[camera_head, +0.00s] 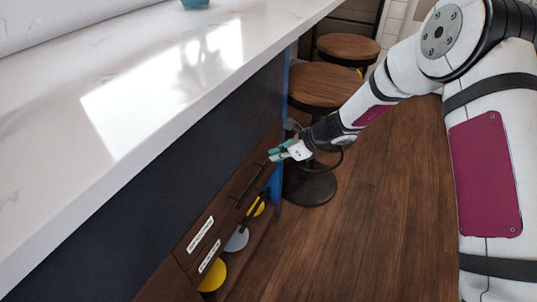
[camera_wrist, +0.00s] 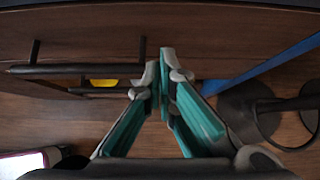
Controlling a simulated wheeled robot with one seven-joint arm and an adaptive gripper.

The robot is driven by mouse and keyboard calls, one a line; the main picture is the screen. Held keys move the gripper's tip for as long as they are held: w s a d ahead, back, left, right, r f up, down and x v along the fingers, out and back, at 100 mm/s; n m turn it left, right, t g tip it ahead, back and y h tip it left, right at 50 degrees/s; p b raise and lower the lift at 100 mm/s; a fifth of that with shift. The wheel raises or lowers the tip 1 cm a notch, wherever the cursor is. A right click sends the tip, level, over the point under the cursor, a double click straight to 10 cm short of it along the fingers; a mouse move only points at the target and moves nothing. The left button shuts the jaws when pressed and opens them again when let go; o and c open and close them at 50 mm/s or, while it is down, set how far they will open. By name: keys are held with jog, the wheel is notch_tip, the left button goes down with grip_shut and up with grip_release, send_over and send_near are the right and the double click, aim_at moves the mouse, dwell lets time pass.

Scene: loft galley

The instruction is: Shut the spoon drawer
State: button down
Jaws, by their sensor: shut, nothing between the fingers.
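Two wooden drawer fronts, an upper one (camera_head: 222,212) and a lower one (camera_head: 190,262), sit under the counter in the head view. Each bears a white label too small to read, so I cannot tell which is the spoon drawer. Black bar handles show on them, the upper handle (camera_head: 250,182) also in the wrist view (camera_wrist: 75,69). How far either drawer stands open is unclear. My gripper (camera_head: 272,155) is shut and empty near the far end of the upper handle. In the wrist view its teal fingertips (camera_wrist: 163,65) meet beside the handle's right end; contact is unclear.
The white counter (camera_head: 150,70) overhangs the drawers. Yellow (camera_head: 214,276) and grey (camera_head: 237,239) round things lie below the drawers. Wooden-topped stools (camera_head: 322,85) stand just beyond my gripper, with a blue strip (camera_head: 276,185) beside them. The wooden floor at right is clear.

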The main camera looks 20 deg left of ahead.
jog(key=p+v, duration=0.1)
jog(key=v, duration=0.9)
jog(key=shift+p, duration=0.3)
jog(key=s+d+r+n+h, duration=0.1)
jog(key=s+d+r+n, duration=0.25)
jog(key=s+r, duration=0.3)
jog(key=s+d+r+n+g+h, duration=0.1)
jog(key=s+d+r+n, duration=0.3)
jog(key=r, duration=0.3)
jog(key=s+d+r+n+h, duration=0.1)
jog(key=s+d+r+n, duration=0.25)
jog(key=s+r, duration=0.25)
jog(key=s+d+r+n+h, duration=0.1)
jog(key=s+d+n+h, duration=0.3)
jog(key=s+d, duration=0.6)
jog(key=s+d+r+n+h, duration=0.2)
jog(key=s+d+n, duration=0.35)
jog(key=s, duration=0.85)
notch_tip(320, 180, up, 15)
jog(key=t+p, duration=0.3)
jog(key=p, duration=1)
jog(key=shift+w+p, duration=0.3)
jog(key=shift+w, duration=0.1)
jog(key=shift+d, duration=0.1)
